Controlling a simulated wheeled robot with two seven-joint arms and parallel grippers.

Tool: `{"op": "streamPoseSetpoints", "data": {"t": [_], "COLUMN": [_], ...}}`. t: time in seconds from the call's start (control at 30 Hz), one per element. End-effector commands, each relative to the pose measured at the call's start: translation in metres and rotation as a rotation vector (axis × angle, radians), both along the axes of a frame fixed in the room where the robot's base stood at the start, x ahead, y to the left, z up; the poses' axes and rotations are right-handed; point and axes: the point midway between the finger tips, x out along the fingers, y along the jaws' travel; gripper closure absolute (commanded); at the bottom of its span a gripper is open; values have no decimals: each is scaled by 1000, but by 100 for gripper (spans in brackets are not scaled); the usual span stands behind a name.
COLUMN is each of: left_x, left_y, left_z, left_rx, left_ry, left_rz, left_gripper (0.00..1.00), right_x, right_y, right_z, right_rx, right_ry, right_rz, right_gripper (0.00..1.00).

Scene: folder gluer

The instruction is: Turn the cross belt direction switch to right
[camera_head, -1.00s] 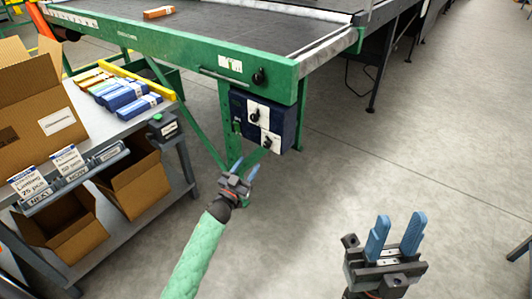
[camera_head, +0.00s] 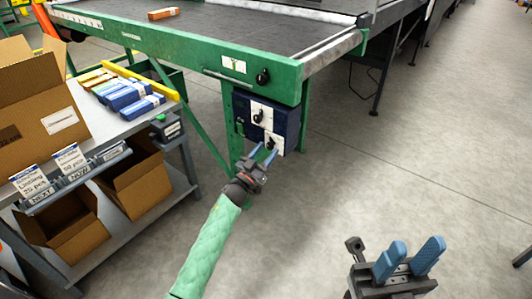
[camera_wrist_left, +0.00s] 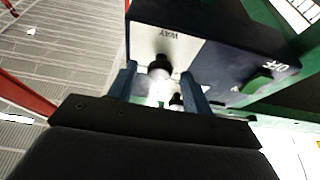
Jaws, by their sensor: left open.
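A dark blue control box (camera_head: 292,124) hangs under the green conveyor frame. Its face carries two black knobs on white plates, an upper knob (camera_head: 259,116) and a lower knob (camera_head: 271,143); their labels are too small to read here. My left gripper (camera_head: 264,154) is open, its blue fingertips just in front of the lower knob. In the left wrist view a black knob (camera_wrist_left: 160,67) shows between the two fingers, under partly readable lettering, with no clear contact. A second dark knob (camera_wrist_left: 177,102) is partly hidden. My right gripper (camera_head: 409,252) is open and empty over the floor.
Another black knob (camera_head: 263,76) sits on the green conveyor frame (camera_head: 200,67) above the box. A grey bench (camera_head: 165,125) with cartons stands at the left. A green leg (camera_head: 232,125) runs beside the box.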

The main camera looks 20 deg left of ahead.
Motion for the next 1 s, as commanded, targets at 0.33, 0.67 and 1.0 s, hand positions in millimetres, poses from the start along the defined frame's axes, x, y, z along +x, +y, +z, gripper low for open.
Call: {"op": "streamPoseSetpoints", "data": {"t": [0.33,0.67,1.0], "left_x": [3,3,3], "left_y": [-1,-1,0], "left_z": [2,2,4], "left_rx": [0,1,85], "left_ry": [0,0,-30], "left_rz": [0,0,-1], "left_gripper": [50,94,94], "right_x": [0,0,0], "right_y": [0,0,0], "right_z": [0,0,7], "right_rx": [0,0,-5], "right_ry": [0,0,-4], "right_rz": [2,2,-8], "right_gripper": [64,64,64]}}
